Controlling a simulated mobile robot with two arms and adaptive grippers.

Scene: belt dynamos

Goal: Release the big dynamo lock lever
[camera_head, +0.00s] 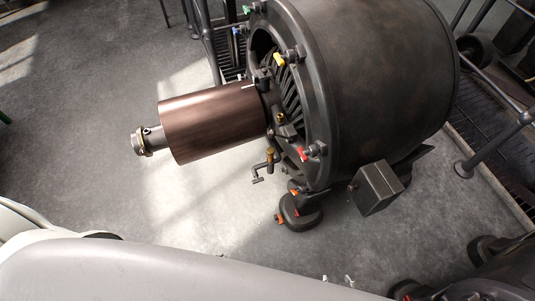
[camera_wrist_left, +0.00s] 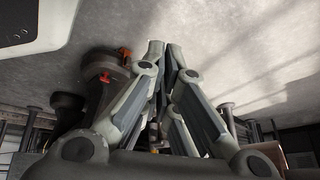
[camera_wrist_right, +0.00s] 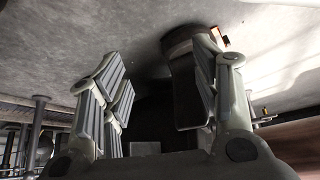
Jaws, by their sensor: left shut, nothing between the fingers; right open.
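The big dynamo (camera_head: 385,70) is a large dark drum with a copper-brown cylinder (camera_head: 213,122) sticking out to its left in the head view. Small coloured handles sit around its front rim: yellow (camera_head: 279,60), red (camera_head: 303,154), blue and green. A crank-like lever with an orange-brown knob (camera_head: 269,158) hangs below the cylinder. I cannot tell which of these is the lock lever. My left gripper (camera_wrist_left: 167,52) is shut and empty in the left wrist view. My right gripper (camera_wrist_right: 160,52) is open in the right wrist view, with a dark part (camera_wrist_right: 187,95) beside its right finger.
A round dark foot (camera_head: 300,212) with orange tabs stands under the dynamo. A grey box (camera_head: 376,187) is on its lower side. Railings (camera_head: 490,145) run at the right. Open concrete floor (camera_head: 80,100) lies to the left. My pale arm covers the bottom of the head view.

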